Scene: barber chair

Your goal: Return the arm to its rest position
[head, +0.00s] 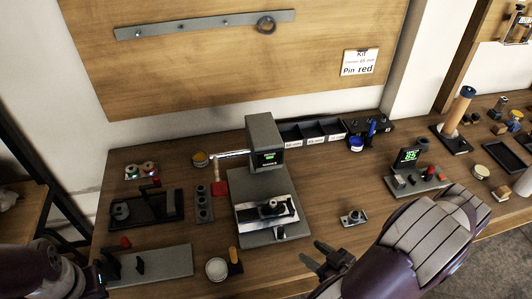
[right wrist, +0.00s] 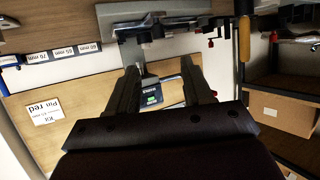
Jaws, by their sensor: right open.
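My right gripper (head: 328,260) is open and empty in the head view, above the front of the workbench. Its arm comes in from the lower right. In the right wrist view the two fingers (right wrist: 160,78) stand apart with nothing held between them; the grey press with a small green display (right wrist: 150,98) shows beyond them.
The grey press (head: 264,140) stands mid-bench, with labelled dark bins (head: 312,132) behind. A small clamp block (head: 353,217) lies near my right gripper. A red-buttoned display unit (head: 415,180) is behind my right arm.

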